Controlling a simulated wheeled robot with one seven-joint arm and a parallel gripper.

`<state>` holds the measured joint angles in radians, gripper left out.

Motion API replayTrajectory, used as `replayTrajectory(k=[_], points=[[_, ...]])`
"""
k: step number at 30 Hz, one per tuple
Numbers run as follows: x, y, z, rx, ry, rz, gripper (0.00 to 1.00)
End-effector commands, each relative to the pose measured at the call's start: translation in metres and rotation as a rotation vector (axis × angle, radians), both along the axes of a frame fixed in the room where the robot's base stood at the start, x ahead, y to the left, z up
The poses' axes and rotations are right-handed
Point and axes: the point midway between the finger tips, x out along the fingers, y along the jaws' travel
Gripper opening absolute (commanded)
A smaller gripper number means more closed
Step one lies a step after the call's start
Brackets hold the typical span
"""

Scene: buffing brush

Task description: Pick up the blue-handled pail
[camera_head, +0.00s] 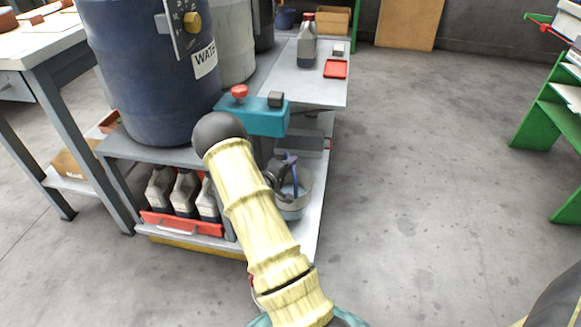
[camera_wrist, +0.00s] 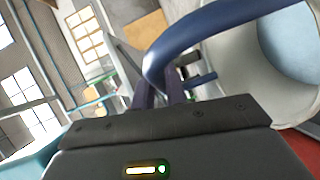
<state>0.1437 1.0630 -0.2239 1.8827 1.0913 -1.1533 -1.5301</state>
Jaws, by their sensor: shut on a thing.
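The pail (camera_head: 296,207) is pale grey and sits at the right end of the lower shelf in the head view, partly hidden by my arm. Its blue handle (camera_wrist: 220,28) arches across the wrist view, and the open mouth of the pail (camera_wrist: 240,72) shows at the right with a pale blue inside. My gripper (camera_wrist: 160,92) is shut on the blue handle. In the head view my gripper (camera_head: 286,165) is small and dark beside the handle, above the pail. Whether the pail's base touches the shelf is hard to tell.
A teal block with a red knob (camera_head: 262,117) juts out above the pail. Several grey bottles (camera_head: 185,190) stand in a red tray left of my arm. A large blue barrel (camera_head: 150,70) stands on the upper surface. The floor (camera_head: 420,190) to the right is clear.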

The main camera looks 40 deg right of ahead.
Motion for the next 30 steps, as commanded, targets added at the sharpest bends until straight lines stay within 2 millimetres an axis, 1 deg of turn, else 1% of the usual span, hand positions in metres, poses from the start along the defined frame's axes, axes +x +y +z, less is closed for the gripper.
replayTrajectory(k=[1, 4, 9, 14, 23, 28, 30], points=[[0.001, -0.001, 0.014, -0.005, -0.005, 0.0, 0.0], [0.0, -0.001, 0.024, -0.007, -0.005, -0.001, 0.0], [0.0, -0.001, 0.036, -0.006, -0.005, -0.001, 0.0], [0.0, -0.001, 0.044, -0.005, -0.003, -0.001, 0.0], [-0.015, 0.018, 0.045, -0.004, -0.001, -0.001, 0.0], [-0.03, 0.036, 0.045, -0.003, 0.001, 0.0, 0.0], [-0.039, 0.046, 0.046, -0.005, 0.003, 0.001, 0.0]])
